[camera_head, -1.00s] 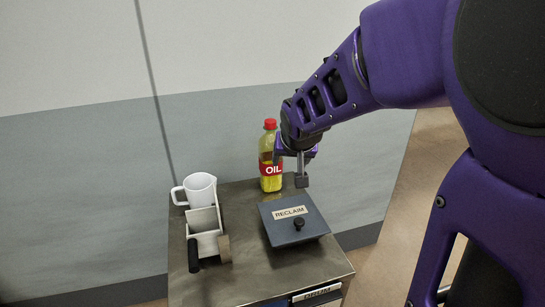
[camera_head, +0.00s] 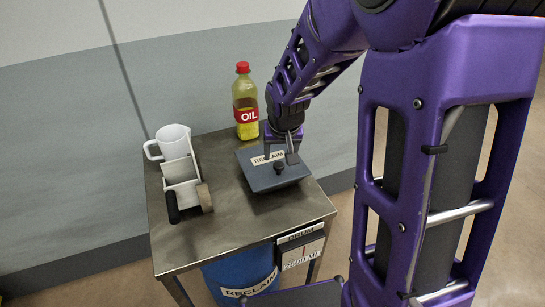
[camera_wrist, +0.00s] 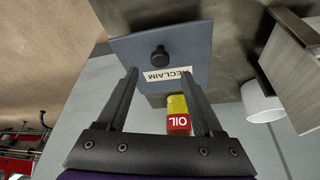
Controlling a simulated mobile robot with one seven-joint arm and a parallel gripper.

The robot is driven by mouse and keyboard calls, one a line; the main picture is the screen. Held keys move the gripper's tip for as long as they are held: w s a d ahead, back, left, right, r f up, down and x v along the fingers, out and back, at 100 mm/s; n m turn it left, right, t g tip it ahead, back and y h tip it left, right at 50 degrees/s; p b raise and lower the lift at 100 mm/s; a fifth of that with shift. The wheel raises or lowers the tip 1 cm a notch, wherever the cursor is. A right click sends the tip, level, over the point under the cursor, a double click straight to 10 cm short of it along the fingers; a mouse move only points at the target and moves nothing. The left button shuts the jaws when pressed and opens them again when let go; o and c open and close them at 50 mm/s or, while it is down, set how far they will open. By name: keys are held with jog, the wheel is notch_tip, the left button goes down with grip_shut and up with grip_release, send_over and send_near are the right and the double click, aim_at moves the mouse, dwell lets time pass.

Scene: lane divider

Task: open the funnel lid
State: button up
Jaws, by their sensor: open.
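The funnel lid (camera_head: 262,178) is a closed dark blue-grey square plate labelled RECLAIM, with a small black knob (camera_head: 279,167) on top. My gripper (camera_head: 282,158) is above the lid's back right part, close to the knob in the head view. In the wrist view the lid (camera_wrist: 200,40) and knob (camera_wrist: 160,56) show beyond the open fingers (camera_wrist: 163,82), with the knob roughly centred between them and apart from them. Nothing is between the fingers.
An oil bottle (camera_head: 246,101) stands behind the lid. A white mug (camera_head: 173,143) and a metal holder with a black-handled tool (camera_head: 184,190) are at the left of the cart top (camera_head: 225,225). A blue drum (camera_head: 243,273) and a DRUM sign (camera_head: 301,246) are below.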

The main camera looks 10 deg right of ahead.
aim_at(279, 164)
jog(key=b+x, duration=0.3)
jog(key=x, duration=0.4)
jog(key=shift+w+f+b, duration=0.1)
jog(key=shift+f+b, duration=0.2)
jog(key=shift+f, duration=0.05)
jog(key=shift+c, duration=0.3)
grip_shut()
dwell(0.8)
